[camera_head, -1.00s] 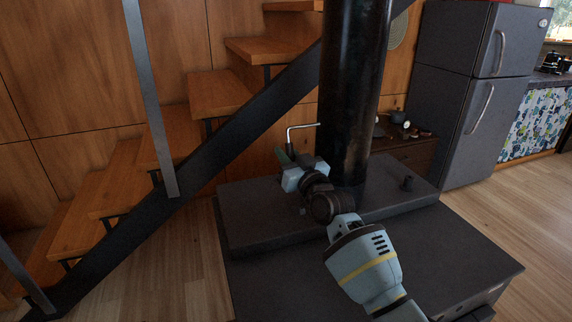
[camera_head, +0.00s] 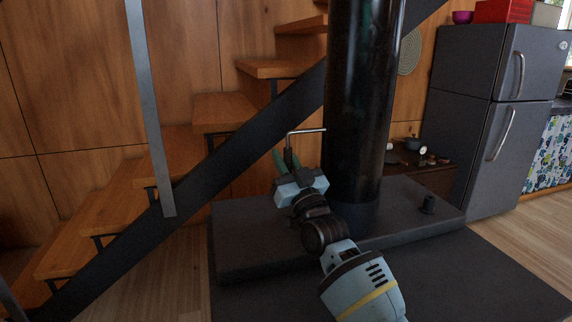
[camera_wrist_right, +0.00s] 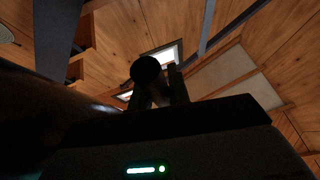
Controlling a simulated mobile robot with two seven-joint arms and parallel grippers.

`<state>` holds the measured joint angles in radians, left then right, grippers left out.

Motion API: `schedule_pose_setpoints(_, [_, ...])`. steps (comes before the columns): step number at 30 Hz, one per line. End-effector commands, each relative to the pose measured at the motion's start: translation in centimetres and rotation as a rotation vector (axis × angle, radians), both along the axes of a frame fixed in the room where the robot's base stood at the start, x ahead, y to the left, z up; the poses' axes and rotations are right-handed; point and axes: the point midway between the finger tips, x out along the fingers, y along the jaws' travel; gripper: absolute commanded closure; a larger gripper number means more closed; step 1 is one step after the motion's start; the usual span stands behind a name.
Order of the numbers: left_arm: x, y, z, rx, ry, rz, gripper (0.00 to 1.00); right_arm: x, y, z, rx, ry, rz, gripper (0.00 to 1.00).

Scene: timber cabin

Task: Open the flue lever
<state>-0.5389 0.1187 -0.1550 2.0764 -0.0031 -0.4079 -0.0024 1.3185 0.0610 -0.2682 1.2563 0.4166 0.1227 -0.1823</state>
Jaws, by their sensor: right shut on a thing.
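The flue lever (camera_head: 305,132) is a thin, light metal rod that comes out of the left side of the black stovepipe (camera_head: 362,100) and bends down to a dark handle (camera_head: 289,157). My right gripper (camera_head: 286,160), pale blue with green fingers, is shut on this handle from below, just left of the pipe. In the right wrist view a dark round end (camera_wrist_right: 146,69), probably of the handle, shows between the dark fingers. That view is very dim, so the exact contact is hard to see. My left gripper is not in view.
A wooden staircase (camera_head: 190,150) with a dark beam rises behind. A grey fridge (camera_head: 500,110) stands right. The left floor is clear.

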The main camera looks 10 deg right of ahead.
Motion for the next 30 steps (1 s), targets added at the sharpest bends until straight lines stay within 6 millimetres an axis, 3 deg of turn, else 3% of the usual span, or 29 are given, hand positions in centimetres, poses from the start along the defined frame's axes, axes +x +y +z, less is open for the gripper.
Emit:
schedule_pose_setpoints(10, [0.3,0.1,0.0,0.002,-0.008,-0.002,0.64,0.0,0.0,0.0,-0.001,-0.003,-0.001,1.0])
schedule_pose_setpoints(11, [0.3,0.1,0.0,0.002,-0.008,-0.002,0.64,0.0,0.0,0.0,-0.001,-0.003,-0.001,0.8])
schedule_pose_setpoints(15, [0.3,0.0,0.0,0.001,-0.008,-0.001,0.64,0.0,0.0,0.0,-0.001,-0.002,-0.001,0.61])
schedule_pose_setpoints(25, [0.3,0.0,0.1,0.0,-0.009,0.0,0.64,-0.1,0.0,0.0,-0.001,-0.001,-0.001,0.6])
schedule_pose_setpoints(30, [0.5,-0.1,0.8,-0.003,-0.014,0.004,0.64,-1.1,-0.3,-0.6,-0.001,-0.001,-0.001,0.6])
